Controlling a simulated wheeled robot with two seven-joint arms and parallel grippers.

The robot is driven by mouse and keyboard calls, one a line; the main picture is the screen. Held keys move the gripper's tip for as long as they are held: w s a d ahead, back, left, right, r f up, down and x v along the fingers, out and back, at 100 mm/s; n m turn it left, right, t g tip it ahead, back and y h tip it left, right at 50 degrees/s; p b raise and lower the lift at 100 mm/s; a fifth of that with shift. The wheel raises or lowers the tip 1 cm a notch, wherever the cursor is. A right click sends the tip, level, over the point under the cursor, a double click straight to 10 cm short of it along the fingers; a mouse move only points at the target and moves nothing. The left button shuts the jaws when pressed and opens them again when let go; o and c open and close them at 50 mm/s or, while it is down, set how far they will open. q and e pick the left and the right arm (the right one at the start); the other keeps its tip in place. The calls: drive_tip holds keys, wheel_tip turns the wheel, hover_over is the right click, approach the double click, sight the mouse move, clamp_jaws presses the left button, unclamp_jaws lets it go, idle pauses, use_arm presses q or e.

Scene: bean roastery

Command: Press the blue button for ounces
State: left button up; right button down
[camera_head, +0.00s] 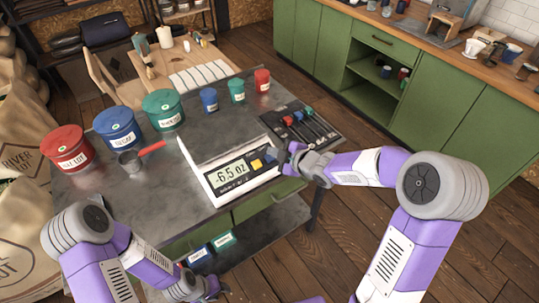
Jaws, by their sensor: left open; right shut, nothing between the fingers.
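The white scale (207,157) stands at the table's front edge, its display (231,174) reading "-6.5 oz". Right of the display are a yellow button (257,164) and a blue button (270,156). My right gripper (284,158) is shut and empty, its tip close beside the blue button at the scale's right end. I cannot tell whether it touches the button. My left gripper (216,290) is open and empty, low in front of the table and well away from the scale.
Red (67,148), blue (118,128) and green (163,110) canisters stand left on the table (103,191), with a red-handled scoop (140,155). Three small tins stand behind the scale. A dark tray (300,127) with colored-handled tools lies right of it.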

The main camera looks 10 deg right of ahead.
drive_tip(key=r+p, duration=0.1)
drive_tip(key=s+r+p, duration=0.1)
drive_tip(key=r, duration=0.1)
drive_tip(key=shift+d+r, duration=0.1)
drive_tip(key=shift+d, duration=0.05)
idle(0.7)
